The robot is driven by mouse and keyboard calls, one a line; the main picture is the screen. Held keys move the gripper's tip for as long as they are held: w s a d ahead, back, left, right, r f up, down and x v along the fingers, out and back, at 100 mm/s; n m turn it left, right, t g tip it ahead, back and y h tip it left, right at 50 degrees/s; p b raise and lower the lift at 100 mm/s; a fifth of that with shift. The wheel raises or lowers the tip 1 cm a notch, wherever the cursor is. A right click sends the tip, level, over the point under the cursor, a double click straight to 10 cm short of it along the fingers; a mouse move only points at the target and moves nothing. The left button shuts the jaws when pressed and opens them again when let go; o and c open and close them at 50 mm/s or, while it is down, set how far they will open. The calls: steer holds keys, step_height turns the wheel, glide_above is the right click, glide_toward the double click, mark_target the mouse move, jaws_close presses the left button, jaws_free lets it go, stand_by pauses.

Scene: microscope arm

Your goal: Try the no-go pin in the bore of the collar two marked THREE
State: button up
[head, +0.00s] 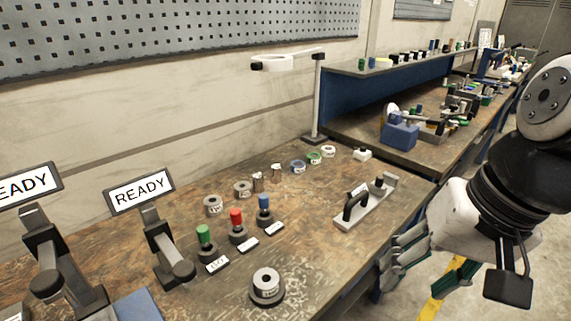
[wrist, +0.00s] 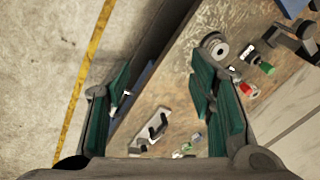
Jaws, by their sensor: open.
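Green (head: 203,234), red (head: 236,217) and blue (head: 264,202) handled pins stand in dark round holders, with white label cards before them. I cannot read which is the no-go pin. A large grey collar (head: 267,277) with a central bore sits on a dark round base at the front; its label is too small to read. It also shows in the wrist view (wrist: 213,46). More marked collars (head: 213,205) stand in a row behind the pins; none is readable as THREE. My gripper (head: 420,262) is open and empty, off the bench's right edge; both fingers show in the wrist view (wrist: 163,80).
A grey fixture with black uprights (head: 363,206) stands near the bench's right edge. Two READY signs (head: 140,191) on dark stands are at the left. A ring lamp on a post (head: 318,95) stands behind. Bare bench lies between the front collar and the fixture.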

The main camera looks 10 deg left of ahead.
steer(key=w+a+f+m+g+y+b, duration=0.3)
steer(key=w+a+f+m+g+y, duration=0.15)
steer(key=w+a+f, duration=0.4)
steer(key=m+t+y+b, duration=0.5)
steer(key=m+y+b, duration=0.1)
steer(key=m+y, duration=0.6)
glide_toward(236, 219)
steer(key=d, duration=0.2)
steer(key=w+d+m+h, duration=0.1)
steer(key=shift+w+d+f+g, duration=0.1)
steer(key=shift+d+f+g, duration=0.05)
steer(key=shift+f+g, duration=0.15)
steer(key=shift+w+f, duration=0.1)
steer(key=shift+f, duration=0.05)
steer(key=a, duration=0.4)
steer(key=w+a, duration=0.1)
steer(key=a, duration=0.8)
steer(key=shift+w+a, duration=0.2)
steer(key=shift+a, duration=0.15)
steer(key=shift+c, duration=0.6)
jaws_close()
